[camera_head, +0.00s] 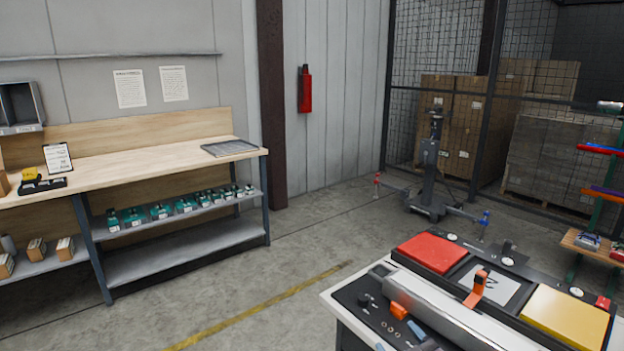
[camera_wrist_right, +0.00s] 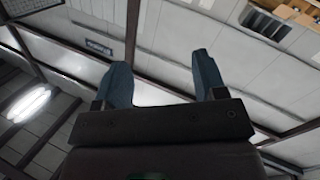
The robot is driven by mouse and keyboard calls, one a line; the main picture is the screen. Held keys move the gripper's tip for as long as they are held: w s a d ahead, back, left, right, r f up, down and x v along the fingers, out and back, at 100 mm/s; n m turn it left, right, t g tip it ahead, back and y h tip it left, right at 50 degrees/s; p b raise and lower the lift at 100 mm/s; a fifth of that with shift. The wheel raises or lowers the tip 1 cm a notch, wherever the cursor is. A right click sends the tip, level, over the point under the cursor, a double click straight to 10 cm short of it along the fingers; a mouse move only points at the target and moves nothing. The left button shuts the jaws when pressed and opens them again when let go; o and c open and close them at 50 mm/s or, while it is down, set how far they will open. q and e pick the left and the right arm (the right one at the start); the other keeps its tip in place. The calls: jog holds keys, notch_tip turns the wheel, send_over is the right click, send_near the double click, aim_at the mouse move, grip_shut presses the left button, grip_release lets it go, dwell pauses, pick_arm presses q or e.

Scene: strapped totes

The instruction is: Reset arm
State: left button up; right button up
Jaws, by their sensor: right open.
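My right gripper (camera_wrist_right: 162,65) shows in the right wrist view. Its two blue-grey fingers stand well apart with nothing between them, so it is open and empty. Behind the fingers are walls, beams and a bright lamp (camera_wrist_right: 28,103), seen at a tilt; no object is near the fingertips. In the head view I cannot make out either gripper clearly. My left gripper does not show in either view.
A workstation (camera_head: 338,308) at front right carries a red panel (camera_head: 430,252), a yellow panel (camera_head: 563,318), a long silver bar (camera_head: 435,308) and an orange clip (camera_head: 478,287). A wooden bench (camera_head: 130,160) stands left. A grey stand (camera_head: 430,165) stands behind. The floor between is clear.

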jog(key=s+d+f+m+g+h, duration=0.2)
jog(key=s+d+f, duration=0.3)
jog(key=s+f, duration=0.4)
jog(key=s+d+f+m+g+h, duration=0.3)
jog(key=s+d+f+m, duration=0.2)
jog(key=s+f, duration=0.5)
jog(key=s+d, duration=0.1)
jog(key=s, duration=0.1)
jog(key=shift+s+f+h, duration=0.25)
jog(key=shift+s+h, duration=0.05)
jog(key=shift+s, duration=0.05)
